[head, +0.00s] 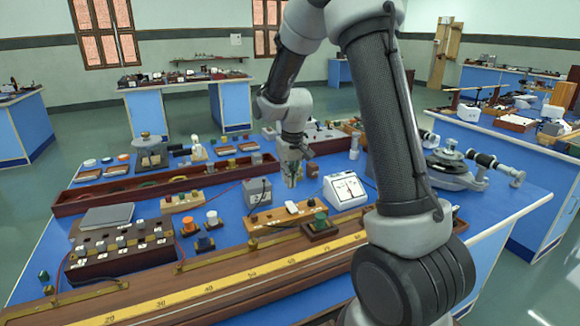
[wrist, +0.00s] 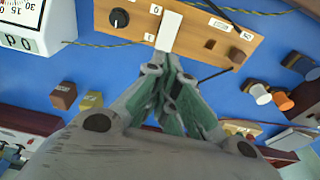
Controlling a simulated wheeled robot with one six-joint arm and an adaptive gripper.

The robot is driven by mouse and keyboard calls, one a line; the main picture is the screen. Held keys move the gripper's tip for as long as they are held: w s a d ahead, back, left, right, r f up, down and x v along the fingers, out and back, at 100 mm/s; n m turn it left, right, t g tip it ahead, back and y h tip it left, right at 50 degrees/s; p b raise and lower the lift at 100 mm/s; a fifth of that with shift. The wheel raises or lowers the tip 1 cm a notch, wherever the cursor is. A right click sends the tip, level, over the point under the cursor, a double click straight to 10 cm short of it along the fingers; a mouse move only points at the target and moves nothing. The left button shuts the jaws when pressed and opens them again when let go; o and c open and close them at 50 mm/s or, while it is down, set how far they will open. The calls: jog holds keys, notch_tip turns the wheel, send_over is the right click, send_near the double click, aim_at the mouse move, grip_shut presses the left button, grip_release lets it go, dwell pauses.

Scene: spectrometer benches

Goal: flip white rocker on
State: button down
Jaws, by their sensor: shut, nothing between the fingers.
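The white rocker (wrist: 168,32) is a plain white block on a light wooden board (wrist: 120,42) in the wrist view. In the head view the same white rocker (head: 291,207) looks small, in the middle of the board (head: 270,217). My gripper (wrist: 164,64) is shut and empty, its fingertips right at the near end of the rocker in the picture. I cannot tell whether they touch it. In the head view my gripper (head: 292,184) points down, just behind the board. The rocker's tilt is not clear.
The board also carries a black knob (wrist: 119,18) and small white labels. A white dial meter (head: 345,190) stands to its right, a grey box (head: 257,191) to its left. A long wooden scale (head: 220,288) lies in front. Thin cables run over the blue bench.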

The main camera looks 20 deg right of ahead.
jog(key=f, duration=0.4)
jog(key=w+f, duration=0.1)
jog(key=f, duration=0.1)
jog(key=shift+f, duration=0.1)
jog(key=shift+w+f+g, duration=0.1)
jog(key=shift+f+g, duration=0.3)
jog(key=shift+r, duration=0.25)
jog(key=shift+r, duration=0.6)
notch_tip(320, 180, up, 14)
jog(key=w, duration=0.2)
dwell(0.6)
